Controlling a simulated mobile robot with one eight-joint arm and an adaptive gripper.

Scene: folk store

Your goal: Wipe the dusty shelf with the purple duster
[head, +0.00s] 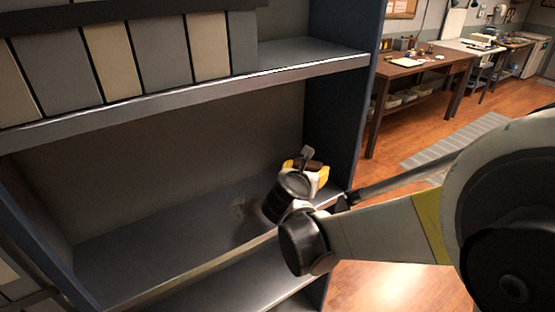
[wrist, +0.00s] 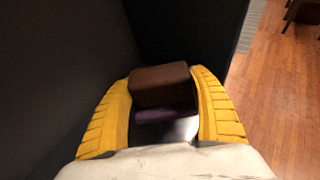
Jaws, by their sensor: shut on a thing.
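My gripper (wrist: 166,105) has its two yellow fingers closed around the duster in the wrist view. The duster shows a brown block-like part (wrist: 160,84) with a purple part (wrist: 165,115) below it, between the fingers. In the head view my gripper (head: 308,170) is over the right end of the middle shelf, beside the right side panel. The shelf (head: 150,243) is dark grey. A brownish dusty patch (head: 243,208) lies on it just left of my gripper. My arm hides part of the shelf's right end, and I cannot tell whether the duster touches the shelf.
The upper shelf (head: 190,95) holds a row of grey and beige binders (head: 160,50) at the left. The blue side panel (head: 345,110) bounds the right. A lower shelf (head: 240,285) lies beneath. A brown table (head: 425,65) stands in the room behind. The shelf's left part is clear.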

